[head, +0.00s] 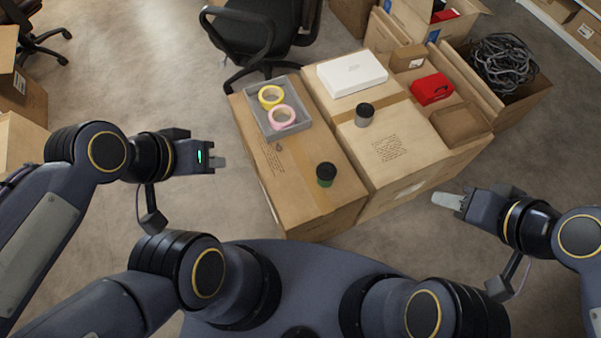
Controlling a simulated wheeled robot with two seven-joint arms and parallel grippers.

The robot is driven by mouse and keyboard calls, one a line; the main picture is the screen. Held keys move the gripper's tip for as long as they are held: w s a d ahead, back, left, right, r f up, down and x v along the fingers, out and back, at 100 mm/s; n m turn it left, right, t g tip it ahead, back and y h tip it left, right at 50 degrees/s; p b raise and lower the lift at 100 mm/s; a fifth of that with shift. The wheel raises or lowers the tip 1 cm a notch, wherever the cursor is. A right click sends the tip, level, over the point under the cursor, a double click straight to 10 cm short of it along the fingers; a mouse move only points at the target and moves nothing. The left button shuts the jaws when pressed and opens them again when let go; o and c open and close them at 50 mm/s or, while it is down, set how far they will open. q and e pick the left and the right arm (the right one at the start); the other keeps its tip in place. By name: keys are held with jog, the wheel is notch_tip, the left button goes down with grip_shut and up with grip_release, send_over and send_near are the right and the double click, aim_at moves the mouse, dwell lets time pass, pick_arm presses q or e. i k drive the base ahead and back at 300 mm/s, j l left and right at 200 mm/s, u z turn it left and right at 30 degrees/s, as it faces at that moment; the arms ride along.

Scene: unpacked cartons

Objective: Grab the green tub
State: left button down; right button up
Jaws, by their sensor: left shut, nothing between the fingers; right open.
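The green tub (326,175) is a small round tub with a dark lid and a green side. It stands upright on the near part of the left carton (300,205). My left gripper (220,162) is shut and empty, left of that carton and apart from the tub. My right gripper (442,200) is open and empty, to the right of the cartons and well away from the tub. Nothing hides the tub.
A grey tray (259,122) with yellow tape (271,91) and pink tape (281,107) sits behind the tub. A grey tub (364,115), white box (352,71) and red item (432,89) lie on neighbouring cartons. A chair (250,35) stands behind.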

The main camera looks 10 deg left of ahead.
aim_at(324, 184)
jog(key=k+j, duration=0.1)
jog(key=j, duration=0.3)
jog(key=k+j, duration=0.15)
jog(key=j, duration=0.25)
jog(key=i+j, duration=0.2)
jog(key=j, duration=0.15)
jog(key=i+j, duration=0.25)
jog(key=i+j+z, duration=0.1)
jog(key=j, duration=0.35)
jog(key=i, duration=0.1)
